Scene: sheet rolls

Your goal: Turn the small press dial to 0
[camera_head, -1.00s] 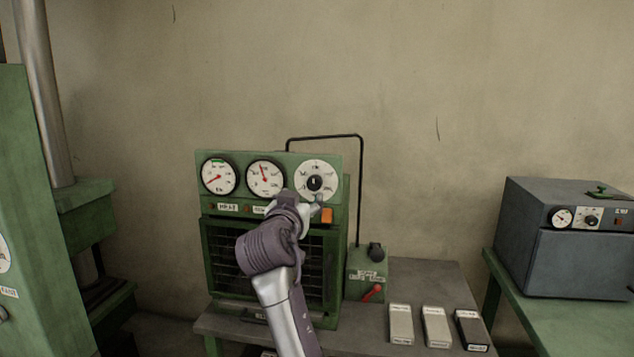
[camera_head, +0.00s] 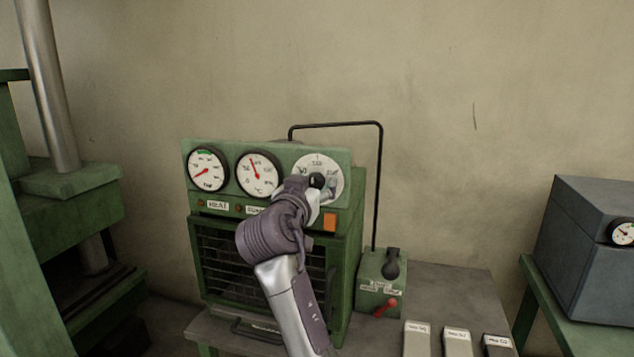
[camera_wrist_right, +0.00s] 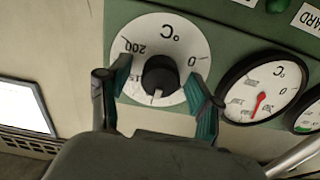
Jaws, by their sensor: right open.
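The small press dial (camera_head: 322,161) is a white round plate marked in °C with a black knob (camera_head: 317,180), at the right end of the green press's panel. In the right wrist view the dial plate (camera_wrist_right: 185,45) shows 0 and 200, turned over, and the knob (camera_wrist_right: 160,77) is in the middle. My right gripper (camera_head: 322,189) is at the dial and partly covers its lower part. In the wrist view its open fingers (camera_wrist_right: 160,100) are on either side of the knob with gaps between. My left gripper is out of view.
Two gauges (camera_head: 207,171) with red needles sit left of the dial. A green box (camera_head: 382,284) with a red lever stands right of the press, below a black bent pipe (camera_head: 379,190). Several blocks (camera_head: 417,338) lie on the grey table. A grey oven (camera_head: 590,240) stands at right.

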